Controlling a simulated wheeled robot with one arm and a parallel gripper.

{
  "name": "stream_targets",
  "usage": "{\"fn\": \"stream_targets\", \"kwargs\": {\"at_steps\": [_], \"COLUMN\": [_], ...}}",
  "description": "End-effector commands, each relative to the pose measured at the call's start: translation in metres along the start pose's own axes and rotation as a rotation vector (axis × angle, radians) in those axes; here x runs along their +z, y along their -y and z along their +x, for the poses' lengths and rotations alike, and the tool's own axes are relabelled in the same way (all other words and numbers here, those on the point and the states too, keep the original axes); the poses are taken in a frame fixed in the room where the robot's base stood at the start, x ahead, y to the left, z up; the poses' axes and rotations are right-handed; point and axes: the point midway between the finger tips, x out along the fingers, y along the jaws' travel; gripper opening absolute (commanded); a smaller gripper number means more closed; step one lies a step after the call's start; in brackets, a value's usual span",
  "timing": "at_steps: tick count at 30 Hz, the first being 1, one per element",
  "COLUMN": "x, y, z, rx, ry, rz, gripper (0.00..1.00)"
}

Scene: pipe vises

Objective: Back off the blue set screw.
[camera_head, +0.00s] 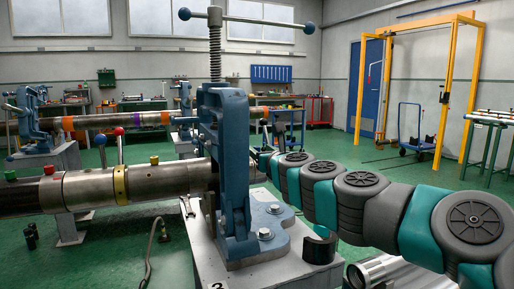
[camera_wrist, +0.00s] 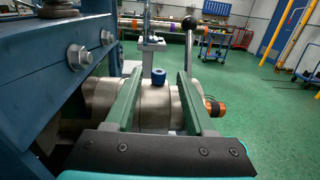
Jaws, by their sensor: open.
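The blue set screw (camera_wrist: 158,77) is a short blue knob standing upright on top of a grey metal collar around the pipe (camera_wrist: 155,108) in the wrist view. My gripper (camera_wrist: 160,73) is open. Its two green fingers show left and right of the screw, with a clear gap on each side. I cannot tell whether the fingertips are level with the screw or short of it. In the head view the blue screw is not visible, and my gripper is hidden behind the blue vise (camera_head: 235,165).
The vise's frame (camera_wrist: 50,75) is close on the left in the wrist view. A black-knobbed lever (camera_wrist: 189,24) stands beyond the right finger, near an orange band (camera_wrist: 215,107). In the head view, red (camera_head: 49,170), green (camera_head: 10,175) and yellow (camera_head: 154,160) knobs top the pipe left of the vise.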

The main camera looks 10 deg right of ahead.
Motion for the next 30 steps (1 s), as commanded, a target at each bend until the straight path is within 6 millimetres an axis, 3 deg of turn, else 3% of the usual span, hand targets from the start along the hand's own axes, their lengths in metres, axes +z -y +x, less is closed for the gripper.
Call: {"fn": "stream_targets", "kwargs": {"at_steps": [3,9,20,30], "x": [-0.002,0.000,-0.001,-0.001], "y": [-0.002,-0.001,-0.001,-0.001], "z": [0.016,0.029,0.032,0.032], "rx": [0.003,0.003,0.004,0.004], "ry": [-0.004,-0.001,-0.001,-0.001], "rz": [-0.001,0.002,0.001,0.001], "gripper": [0.55,0.55,0.53,0.15]}}
